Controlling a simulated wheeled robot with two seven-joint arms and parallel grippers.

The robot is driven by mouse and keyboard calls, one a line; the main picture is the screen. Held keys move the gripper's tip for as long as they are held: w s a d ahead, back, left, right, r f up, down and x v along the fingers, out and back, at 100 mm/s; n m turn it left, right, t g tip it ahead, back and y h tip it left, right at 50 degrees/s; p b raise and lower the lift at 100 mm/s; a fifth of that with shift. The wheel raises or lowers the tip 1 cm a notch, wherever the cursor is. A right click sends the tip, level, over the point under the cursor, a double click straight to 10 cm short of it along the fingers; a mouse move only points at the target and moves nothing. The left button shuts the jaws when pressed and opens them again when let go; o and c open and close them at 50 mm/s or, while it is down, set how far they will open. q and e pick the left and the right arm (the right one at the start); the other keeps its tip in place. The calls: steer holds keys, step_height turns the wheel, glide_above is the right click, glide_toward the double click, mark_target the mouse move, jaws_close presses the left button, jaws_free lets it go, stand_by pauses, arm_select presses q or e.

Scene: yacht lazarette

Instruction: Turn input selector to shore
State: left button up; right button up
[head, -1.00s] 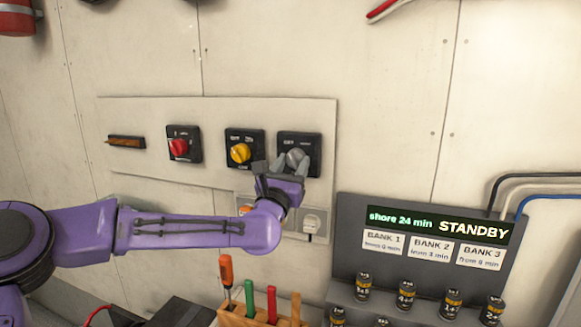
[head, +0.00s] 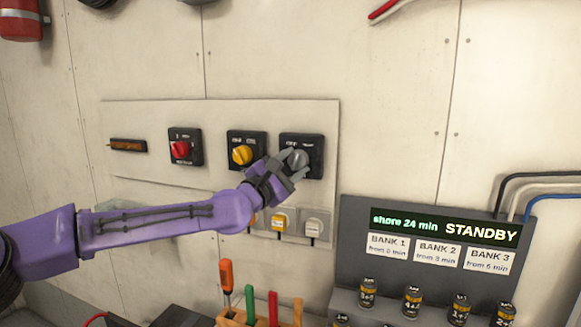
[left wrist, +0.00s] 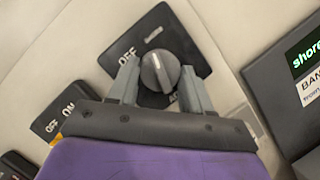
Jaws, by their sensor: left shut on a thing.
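The grey knob (head: 297,158) sits on a black square plate (head: 316,142), the rightmost switch on the pale wall panel; I take it to be the input selector. My left gripper (head: 290,166) reaches it from the lower left and is shut on the knob. In the left wrist view the knob (left wrist: 160,71) lies between the two grey fingers, its pale pointer line running lengthwise across its face. "OFF" reads at the plate's upper left there; another label is partly hidden by the fingers. My right gripper is not in view.
Left of it are a yellow knob (head: 241,155) and a red knob (head: 180,149). Sockets with plugs (head: 283,222) are below. A display (head: 445,228) reads "shore 24 min STANDBY", above several batteries. A rack of tools (head: 240,316) stands below the arm.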

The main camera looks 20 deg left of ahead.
arm_select(q)
steer(key=shift+m+g+h, duration=0.4)
steer(key=shift+m+g, duration=0.1)
steer(key=shift+m, duration=0.8)
steer(key=o, duration=1)
steer(key=shift+o, duration=0.2)
steer(key=shift+s+a, duration=0.15)
steer(key=shift+s, duration=0.1)
steer(key=b+v, duration=0.3)
steer(key=v, duration=0.7)
